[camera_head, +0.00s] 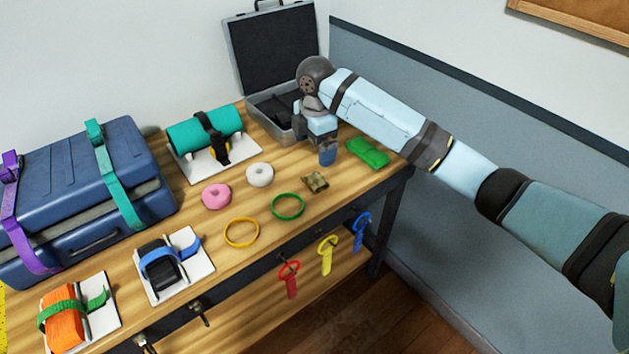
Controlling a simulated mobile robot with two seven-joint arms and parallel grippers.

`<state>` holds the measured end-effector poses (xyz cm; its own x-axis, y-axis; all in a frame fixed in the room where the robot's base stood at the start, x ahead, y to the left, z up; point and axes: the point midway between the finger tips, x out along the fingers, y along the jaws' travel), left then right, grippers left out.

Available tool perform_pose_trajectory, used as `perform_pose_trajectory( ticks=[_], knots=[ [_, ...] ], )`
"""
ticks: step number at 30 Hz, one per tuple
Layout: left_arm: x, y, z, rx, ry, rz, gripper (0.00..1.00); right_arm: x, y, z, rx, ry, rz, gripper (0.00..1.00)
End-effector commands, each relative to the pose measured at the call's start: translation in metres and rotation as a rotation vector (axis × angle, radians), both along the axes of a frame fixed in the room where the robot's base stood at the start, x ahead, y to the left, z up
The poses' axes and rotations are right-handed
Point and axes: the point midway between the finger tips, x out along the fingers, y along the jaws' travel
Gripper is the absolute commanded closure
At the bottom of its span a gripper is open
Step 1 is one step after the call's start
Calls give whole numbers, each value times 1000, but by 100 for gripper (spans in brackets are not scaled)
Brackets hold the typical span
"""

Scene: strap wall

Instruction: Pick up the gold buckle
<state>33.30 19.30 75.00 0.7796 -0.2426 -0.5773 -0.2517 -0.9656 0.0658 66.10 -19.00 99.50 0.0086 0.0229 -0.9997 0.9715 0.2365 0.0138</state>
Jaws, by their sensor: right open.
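The gold buckle (315,182) is a small, dull gold piece lying on the wooden table (345,190), right of the green ring. My right gripper (316,138) is open above the table's back right part, beyond the buckle and apart from it. A small blue piece (327,153) shows just below the gripper; I cannot tell whether it is a finger or a separate object. My left gripper is not in view.
An open case (270,119) stands behind my right gripper. A green block (367,152) lies to the right. Pink (216,196) and white (260,174) rolls, a green ring (288,206) and a yellow ring (241,232) lie left of the buckle. Colored straps hang along the front.

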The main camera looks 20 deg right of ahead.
Motion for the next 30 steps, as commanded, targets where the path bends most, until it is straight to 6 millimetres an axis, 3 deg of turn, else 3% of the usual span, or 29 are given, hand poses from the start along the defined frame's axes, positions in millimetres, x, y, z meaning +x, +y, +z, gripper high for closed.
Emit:
perform_pose_trajectory(
  ticks=[3,6,18,26,30],
  knots=[
    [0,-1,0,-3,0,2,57,13,-10,17,-19,5,28,1],
    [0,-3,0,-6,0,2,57,17,-13,16,-24,12,38,1],
    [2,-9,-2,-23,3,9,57,17,-13,-54,-25,12,39,1],
    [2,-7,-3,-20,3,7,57,16,-12,-69,-24,11,39,1],
    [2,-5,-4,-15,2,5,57,15,-10,-87,-23,11,39,1]
  ],
)
